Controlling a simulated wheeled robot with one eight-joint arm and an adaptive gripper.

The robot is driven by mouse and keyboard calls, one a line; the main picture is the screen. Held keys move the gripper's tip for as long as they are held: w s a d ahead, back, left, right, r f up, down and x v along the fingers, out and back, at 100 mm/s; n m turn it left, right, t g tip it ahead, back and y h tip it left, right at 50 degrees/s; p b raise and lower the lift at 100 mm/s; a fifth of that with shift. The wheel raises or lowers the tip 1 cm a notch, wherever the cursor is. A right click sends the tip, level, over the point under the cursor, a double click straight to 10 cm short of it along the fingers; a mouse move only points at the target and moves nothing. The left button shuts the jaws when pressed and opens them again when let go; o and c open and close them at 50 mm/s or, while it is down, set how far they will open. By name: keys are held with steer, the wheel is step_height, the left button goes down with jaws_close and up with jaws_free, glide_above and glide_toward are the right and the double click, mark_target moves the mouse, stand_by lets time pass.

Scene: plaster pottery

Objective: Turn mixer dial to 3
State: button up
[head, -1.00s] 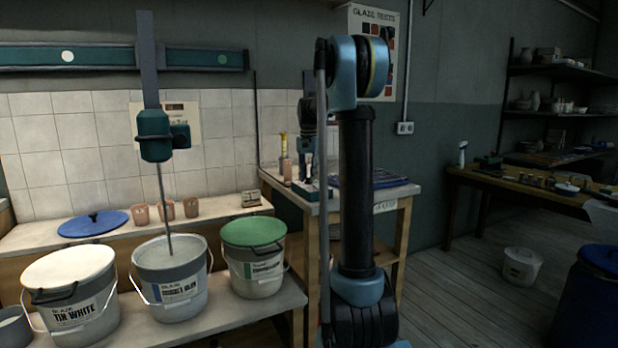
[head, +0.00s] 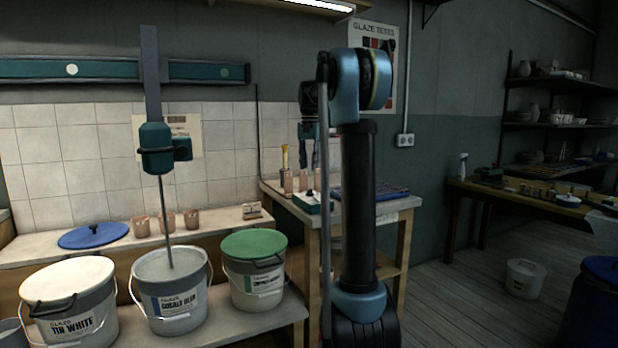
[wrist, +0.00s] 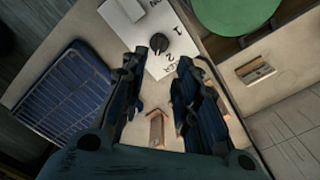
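A round black dial (wrist: 158,43) sits on a white panel (wrist: 180,32) in the wrist view. Printed figures 1 and 2 show beside it, with other lettering cut off or turned. Which figure the dial points to is too small to tell. In the head view the small dark green and white box (head: 314,205) stands on the side table. My gripper (wrist: 163,75) is open and empty, its two dark blue fingers apart on either side below the dial in the wrist view. In the head view my gripper (head: 309,155) hangs above the box. The teal mixer (head: 156,146) has its shaft in the cobalt blue bucket (head: 172,318).
A blue gridded tray (wrist: 62,100) lies beside the panel. The green-lidded bucket (head: 254,243) and white-lidded bucket (head: 66,283) stand on the left bench. A water bucket (head: 525,277) stands on the floor.

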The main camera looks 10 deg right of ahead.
steer(key=shift+r, duration=1.05)
steer(key=s+f+n, duration=0.1)
steer(key=s+f, duration=0.3)
steer(key=s, duration=0.4)
steer(key=s+f+n+t, duration=0.1)
steer(key=s+f, duration=0.2)
steer(key=s, duration=0.6)
steer(key=s+f+n, duration=0.1)
steer(key=s+f, duration=0.3)
steer(key=s, duration=0.4)
steer(key=s+f+n+t, duration=0.1)
steer(key=s+f+n, duration=0.2)
steer(key=s+f, duration=1.6)
steer(key=shift+s+d+f, duration=0.15)
steer(key=shift+s+f, duration=0.05)
steer(key=shift+f, duration=0.65)
steer(key=shift+w+f, duration=0.2)
steer(key=shift+w, duration=0.2)
